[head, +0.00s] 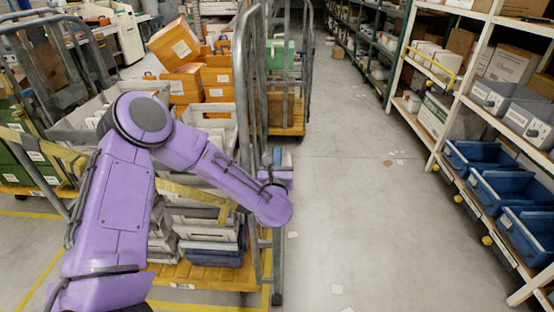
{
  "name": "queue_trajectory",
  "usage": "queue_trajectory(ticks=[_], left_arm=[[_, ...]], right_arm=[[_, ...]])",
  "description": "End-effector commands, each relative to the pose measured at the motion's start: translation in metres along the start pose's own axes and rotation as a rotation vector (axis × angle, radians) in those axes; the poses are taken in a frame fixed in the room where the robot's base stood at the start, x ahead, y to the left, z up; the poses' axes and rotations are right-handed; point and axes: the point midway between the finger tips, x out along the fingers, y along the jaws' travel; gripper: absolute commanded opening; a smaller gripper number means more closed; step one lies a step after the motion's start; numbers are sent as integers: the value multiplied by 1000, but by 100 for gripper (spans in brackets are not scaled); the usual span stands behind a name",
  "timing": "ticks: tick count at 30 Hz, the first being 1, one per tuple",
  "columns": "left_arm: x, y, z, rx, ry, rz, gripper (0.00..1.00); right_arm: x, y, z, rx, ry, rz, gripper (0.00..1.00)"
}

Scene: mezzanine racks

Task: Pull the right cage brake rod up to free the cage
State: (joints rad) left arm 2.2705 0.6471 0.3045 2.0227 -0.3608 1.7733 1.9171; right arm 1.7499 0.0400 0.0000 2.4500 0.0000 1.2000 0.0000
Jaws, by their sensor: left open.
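The right roll cage (243,110) stands left of the aisle, with grey tubular posts and an orange-yellow base. A thin grey upright rod (278,250) runs down its right front corner to the floor; it looks like the brake rod, though I cannot be sure. My purple left arm reaches in from the left across the cage front. My left gripper (277,172) is at that corner, around the upper part of the rod, open. Its fingers are small and partly hidden by my wrist, so I cannot tell whether they touch the rod. My right gripper is out of view.
Grey and white crates (205,240) are stacked in the cage. Orange boxes (185,80) stand behind, and another cage (287,125) stands further back. A shelf rack (446,115) with blue bins (500,190) lines the right side. The concrete aisle (345,200) is mostly clear, with some paper scraps.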

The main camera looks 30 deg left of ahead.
Motion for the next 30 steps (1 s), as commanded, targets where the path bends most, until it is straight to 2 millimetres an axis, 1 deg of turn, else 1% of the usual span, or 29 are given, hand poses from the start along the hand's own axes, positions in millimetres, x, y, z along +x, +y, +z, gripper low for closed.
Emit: queue_trajectory(ticks=[2, 3, 5, 6, 7, 8, 11, 13, 18, 21, 24, 30], left_arm=[[0, 0, 0, 0, 0, 0, 57], [0, 0, 0, 1, 0, 0, 44], [0, 0, 0, 1, 0, -1, 25], [0, 0, 0, 1, 0, -1, 12], [0, 0, 0, 1, 0, -1, 2], [0, 0, 0, 1, 0, -1, 0], [0, 0, 1, 1, 0, -1, 0], [0, 0, 9, -1, 0, 0, 0], [0, 0, 45, -6, -6, 0, 0], [0, 0, 58, -5, -6, 0, 0], [0, 0, 63, -3, -6, 0, 0], [1, 0, 64, -4, -10, 0, 0]], right_arm=[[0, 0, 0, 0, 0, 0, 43], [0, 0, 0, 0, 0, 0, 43], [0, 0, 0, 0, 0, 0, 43], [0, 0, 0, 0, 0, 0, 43], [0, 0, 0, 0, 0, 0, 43], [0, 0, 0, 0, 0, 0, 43], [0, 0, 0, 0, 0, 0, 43], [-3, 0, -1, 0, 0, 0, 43], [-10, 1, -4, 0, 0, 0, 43], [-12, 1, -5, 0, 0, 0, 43], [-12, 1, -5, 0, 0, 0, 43], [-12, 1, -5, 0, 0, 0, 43]])
